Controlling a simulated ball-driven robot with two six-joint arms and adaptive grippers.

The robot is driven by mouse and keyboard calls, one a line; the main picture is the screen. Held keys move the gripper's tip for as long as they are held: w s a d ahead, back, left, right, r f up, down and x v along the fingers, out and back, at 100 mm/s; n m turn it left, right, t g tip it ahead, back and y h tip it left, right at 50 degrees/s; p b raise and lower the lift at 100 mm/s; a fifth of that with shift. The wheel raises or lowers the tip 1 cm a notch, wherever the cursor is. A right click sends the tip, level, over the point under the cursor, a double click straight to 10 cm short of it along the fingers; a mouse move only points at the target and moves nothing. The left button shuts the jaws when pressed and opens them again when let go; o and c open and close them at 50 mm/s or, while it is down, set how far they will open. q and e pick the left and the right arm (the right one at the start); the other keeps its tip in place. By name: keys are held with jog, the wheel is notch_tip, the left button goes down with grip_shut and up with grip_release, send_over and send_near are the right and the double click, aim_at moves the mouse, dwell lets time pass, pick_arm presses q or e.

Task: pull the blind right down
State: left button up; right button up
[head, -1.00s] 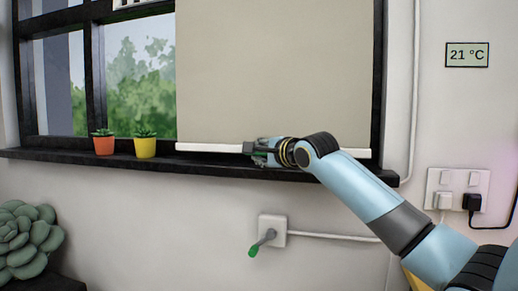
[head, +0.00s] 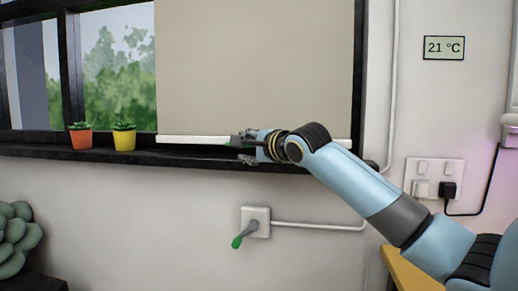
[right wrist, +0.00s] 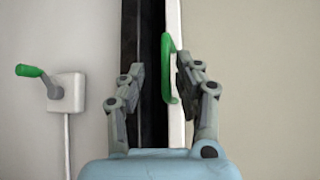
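The beige blind (head: 250,70) hangs over the right part of the window. Its white bottom bar (head: 190,139) sits just above the dark sill, with a narrow dark gap below. A green pull handle (right wrist: 167,70) on the bar shows in the right wrist view; in the head view my gripper mostly hides it. My right gripper (head: 241,150) is at the bar, one finger above and one below. In the right wrist view its fingers (right wrist: 160,75) are apart, with the handle between them, closer to the right finger. Contact cannot be told. My left gripper is out of view.
The black sill (head: 190,158) runs under the window, with an orange pot (head: 81,138) and a yellow pot (head: 124,140) to the left. A wall crank with a green knob (head: 237,242) is below. Sockets (head: 433,178) are at right.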

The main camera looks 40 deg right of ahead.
jog(key=s+r, duration=0.1)
jog(key=s, duration=0.8)
jog(key=shift+a, duration=0.3)
jog(key=shift+r, duration=0.1)
